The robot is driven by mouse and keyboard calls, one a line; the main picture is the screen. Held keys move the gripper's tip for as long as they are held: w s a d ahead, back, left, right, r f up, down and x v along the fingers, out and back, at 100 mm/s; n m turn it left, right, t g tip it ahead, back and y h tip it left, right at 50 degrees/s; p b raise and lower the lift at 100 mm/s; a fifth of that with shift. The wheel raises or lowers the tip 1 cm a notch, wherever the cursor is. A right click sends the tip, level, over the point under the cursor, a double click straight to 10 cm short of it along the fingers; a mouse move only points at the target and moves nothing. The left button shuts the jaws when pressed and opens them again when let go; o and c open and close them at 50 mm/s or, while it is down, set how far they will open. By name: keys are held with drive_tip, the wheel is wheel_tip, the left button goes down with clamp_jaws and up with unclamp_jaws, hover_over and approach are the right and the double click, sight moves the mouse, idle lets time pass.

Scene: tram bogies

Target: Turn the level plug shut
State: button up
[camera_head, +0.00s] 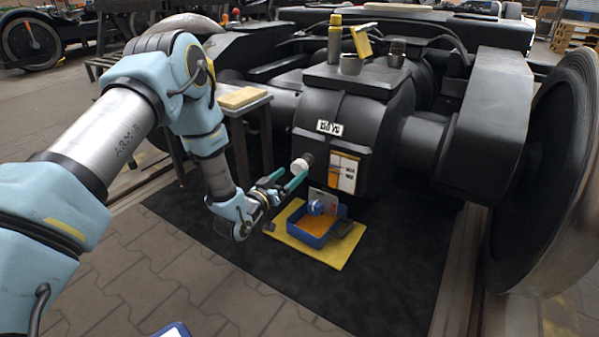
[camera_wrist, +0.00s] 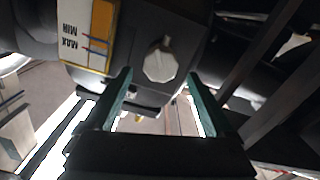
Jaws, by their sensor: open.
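The level plug is a white faceted knob (camera_head: 300,165) on the front left face of the black gearbox housing (camera_head: 375,110). In the wrist view the plug (camera_wrist: 160,63) sits near the top centre, just beyond and between my fingertips. My gripper (camera_head: 290,177) has two teal fingers, spread apart with nothing between them; in the wrist view its fingers (camera_wrist: 157,78) stand left and right of the plug. I cannot tell whether either finger touches it.
A white and orange level label (camera_head: 344,173) with MIN and MAX marks (camera_wrist: 88,32) is beside the plug. Below, a blue tray (camera_head: 328,238) of orange liquid stands on a yellow mat (camera_head: 285,237). A small table (camera_head: 245,105) is at left.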

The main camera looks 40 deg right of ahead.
sight(296, 169)
drive_tip(key=b+x, duration=0.1)
drive_tip(key=x, duration=0.4)
drive_tip(key=shift+w+d+b, duration=0.1)
drive_tip(key=shift+d+b, duration=0.25)
drive_tip(key=shift+c, duration=0.2)
drive_tip(key=c, duration=1.3)
